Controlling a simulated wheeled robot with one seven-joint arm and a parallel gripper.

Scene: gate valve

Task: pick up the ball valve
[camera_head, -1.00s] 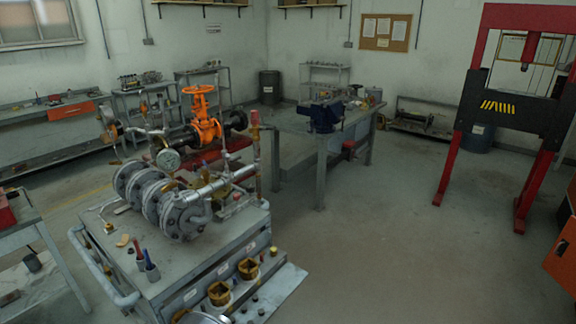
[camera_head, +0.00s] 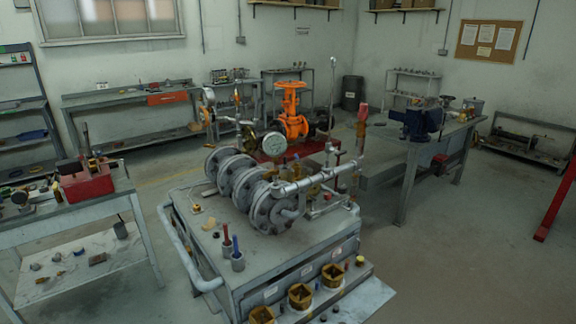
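I cannot pick out the ball valve with certainty at this size. A pipe assembly (camera_head: 272,207) stands on a grey cart (camera_head: 213,243) in the middle. It has grey flanged discs, a round white gauge (camera_head: 274,144) and small brass-coloured fittings. Behind it is an orange gate valve (camera_head: 291,112) with a handwheel on top. A small fitting (camera_head: 447,103) lies beside the blue vise (camera_head: 418,122) on the right workbench; its kind is too small to tell. My gripper is not in view.
Brass-coloured square cups (camera_head: 300,296) stand on the cart's front ledge. A table (camera_head: 60,217) with a red toolbox (camera_head: 86,184) is at the left. The right workbench (camera_head: 405,160) stands behind the cart.

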